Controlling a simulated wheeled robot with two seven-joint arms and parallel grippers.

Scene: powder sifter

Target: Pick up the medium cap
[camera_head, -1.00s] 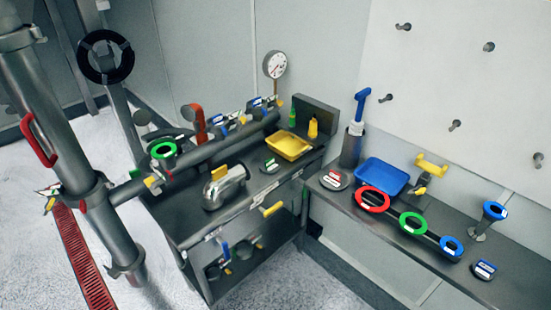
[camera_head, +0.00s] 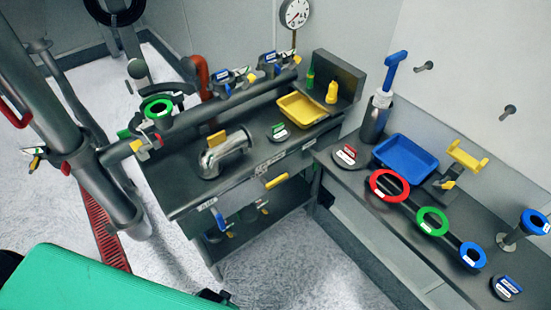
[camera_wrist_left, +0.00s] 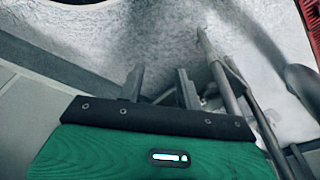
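Three dark round caps with coloured labels are in the head view. The green-labelled cap (camera_head: 279,132) lies on the left workbench, in front of the yellow tray. The red-labelled cap (camera_head: 346,156) lies on the right bench's left end, and the blue-labelled cap (camera_head: 506,288) near its front right. I cannot read the labels to tell which is medium. My left gripper (camera_wrist_left: 160,75) shows two separated fingers with nothing between them, above the floor. In the head view its green arm enters at the lower left, well short of the caps. My right gripper is out of view.
A yellow tray (camera_head: 306,108) and a metal elbow pipe (camera_head: 224,155) stand on the left workbench. A blue tray (camera_head: 405,158) and red (camera_head: 388,186), green (camera_head: 431,221) and blue (camera_head: 472,256) rings occupy the right bench. A large pipe (camera_head: 65,125) stands at the left. Open floor lies in front.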

